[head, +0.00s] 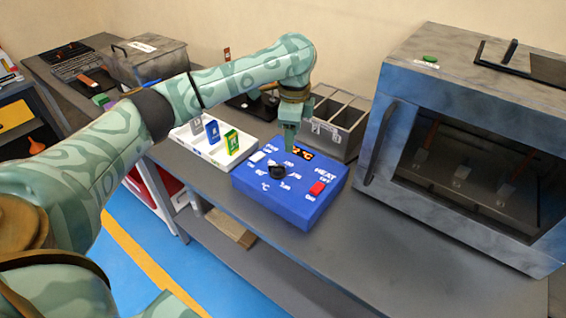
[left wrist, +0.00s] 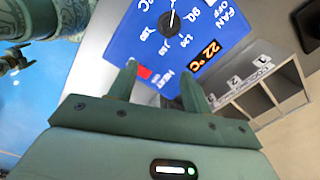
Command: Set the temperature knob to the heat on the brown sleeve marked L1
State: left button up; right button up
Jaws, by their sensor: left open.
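The blue control box (head: 290,200) sits on the bench. Its black temperature knob (head: 278,172) is ringed by printed numbers; it also shows in the left wrist view (left wrist: 172,20), with a white pointer line on it. The orange display (left wrist: 207,58) reads 22 °C. The red HEAT switch (head: 317,188) and white FAN switch (head: 257,156) are on the same face. My left gripper (head: 289,150) points down above the box's back part, near the display, open and empty. The left wrist view shows its two fingers apart (left wrist: 160,72). No sleeve marked L1 can be made out. My right gripper is out of view.
A white tray (head: 226,162) with several coloured cards stands left of the box. A grey divided bin (head: 335,128) stands behind it. A large grey oven (head: 470,110) with a dark window stands right. Bench in front of the oven is clear.

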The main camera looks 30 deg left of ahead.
pick_arm(q)
notch_tip(320, 180, up, 4)
jog(key=a, duration=0.3)
jog(key=b, duration=0.8)
send_near(278, 170)
jog(key=shift+n, duration=0.3)
jog(key=f, duration=0.2)
jog(key=w+f, duration=0.1)
jog(key=f, duration=0.5)
jog(key=shift+w+d+f, duration=0.15)
jog(key=shift+w+f, duration=0.1)
jog(key=shift+w, duration=0.15)
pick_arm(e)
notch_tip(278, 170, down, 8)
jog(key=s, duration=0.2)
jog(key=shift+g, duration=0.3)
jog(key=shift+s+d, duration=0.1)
pick_arm(q)
jog(key=shift+r, duration=0.1)
jog(key=c, duration=0.9)
